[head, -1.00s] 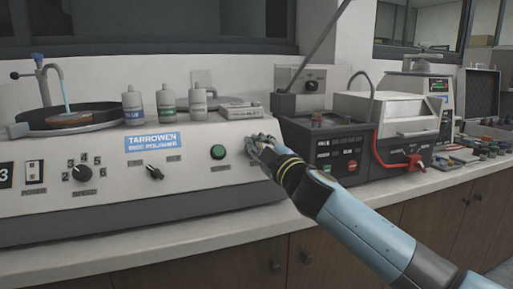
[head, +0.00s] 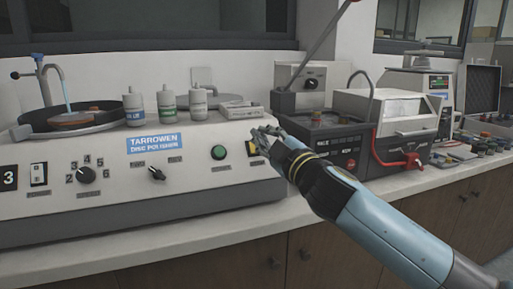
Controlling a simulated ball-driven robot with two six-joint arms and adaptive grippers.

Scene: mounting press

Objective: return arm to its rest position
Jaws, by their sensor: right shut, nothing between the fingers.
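My right gripper (head: 264,139) is shut and empty. It is in front of the right end of the disc polisher (head: 100,205), near a dark switch with a yellow surround (head: 252,148) that it partly covers. I cannot tell whether the fingertips touch the panel. My right arm (head: 385,228) comes in from the lower right, across the front of the counter. My left gripper is not in view.
The polisher front has a green button (head: 218,152) and knobs (head: 86,175). Several bottles (head: 166,106) stand on top. The mounting press (head: 320,135) stands behind my forearm, with a white-lidded machine (head: 395,112) to its right. The counter edge (head: 150,243) runs along the front.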

